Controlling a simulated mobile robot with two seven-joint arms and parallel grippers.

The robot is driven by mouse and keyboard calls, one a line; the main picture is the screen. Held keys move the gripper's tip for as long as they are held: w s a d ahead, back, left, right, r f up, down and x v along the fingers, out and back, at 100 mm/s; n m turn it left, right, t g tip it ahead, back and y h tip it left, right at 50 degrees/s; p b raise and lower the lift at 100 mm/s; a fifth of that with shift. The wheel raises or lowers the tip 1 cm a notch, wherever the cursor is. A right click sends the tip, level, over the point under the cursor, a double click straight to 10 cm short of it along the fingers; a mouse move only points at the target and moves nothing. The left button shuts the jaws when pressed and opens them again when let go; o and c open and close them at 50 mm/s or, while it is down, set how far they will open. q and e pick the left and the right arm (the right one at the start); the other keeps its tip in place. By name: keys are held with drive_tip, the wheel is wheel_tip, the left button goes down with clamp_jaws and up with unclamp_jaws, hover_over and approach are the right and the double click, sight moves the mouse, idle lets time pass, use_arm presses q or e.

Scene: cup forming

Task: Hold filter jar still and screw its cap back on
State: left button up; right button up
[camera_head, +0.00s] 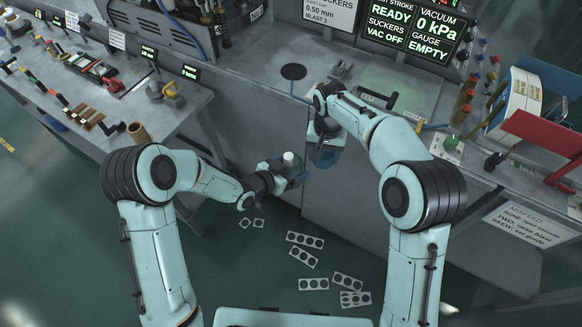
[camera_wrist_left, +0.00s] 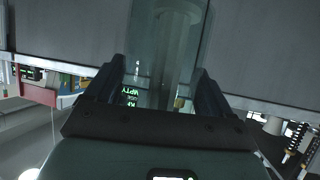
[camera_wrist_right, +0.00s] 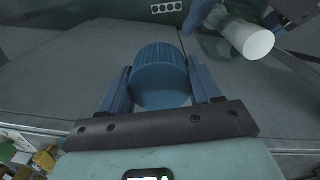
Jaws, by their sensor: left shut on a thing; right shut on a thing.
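The filter jar is a clear bowl with a pale filter core inside. It fills the space between the fingers of my left gripper (camera_wrist_left: 165,90) in the left wrist view (camera_wrist_left: 145,50). In the head view, my left gripper (camera_head: 272,178) is shut on the jar (camera_head: 296,180), its white core (camera_head: 289,158) showing at the top. My right gripper (camera_wrist_right: 162,95) is shut on the ribbed blue cap (camera_wrist_right: 160,72).
A grey machine bench (camera_head: 275,70) stands behind, its front panel close to both grippers. A tool table (camera_head: 90,125) is at the left. Punched strips (camera_head: 305,240) lie on the green floor. A red part (camera_head: 540,132) and a white reel are at the right.

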wheel_tip(320, 180, up, 6)
hover_over(291, 155)
drive_tip(key=shift+r+m, duration=0.15)
drive_tip(key=shift+m, duration=0.25)
drive_tip(key=shift+f, duration=2.05)
drive_tip(key=shift+f, duration=0.9)
drive_tip(key=shift+f, duration=0.5)
